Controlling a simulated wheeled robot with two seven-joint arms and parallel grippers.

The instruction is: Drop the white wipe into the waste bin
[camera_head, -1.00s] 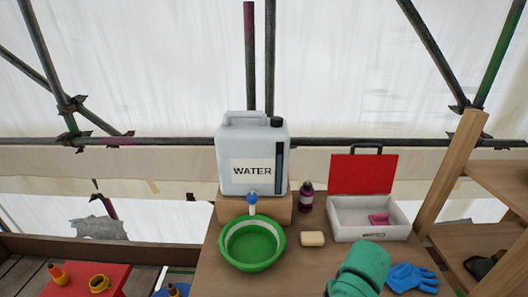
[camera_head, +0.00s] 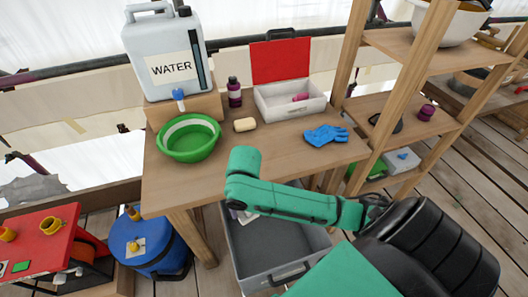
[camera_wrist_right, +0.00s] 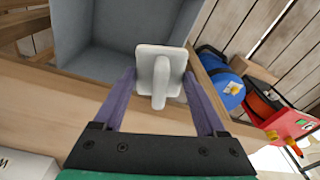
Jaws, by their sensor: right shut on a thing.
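In the right wrist view the white wipe (camera_wrist_right: 147,56) is a pale square piece with a raised fold, pinched between the purple-grey fingers of my right gripper (camera_wrist_right: 159,78). The gripper is shut on it. Behind the wipe is the open grey waste bin (camera_wrist_right: 82,40), its inside facing the camera. In the head view the bin (camera_head: 243,267) stands on the floor at the table's front edge, partly covered by my green right arm. My right gripper is mostly hidden by that arm there. My left gripper is not in view.
The wooden table (camera_head: 165,180) holds a green basin (camera_head: 188,153), soap (camera_head: 245,125), a blue glove (camera_head: 325,136), a white case (camera_head: 275,108) and a water container (camera_head: 160,50). A blue drum (camera_head: 150,245) stands left of the bin. Wooden shelves (camera_head: 405,110) stand right.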

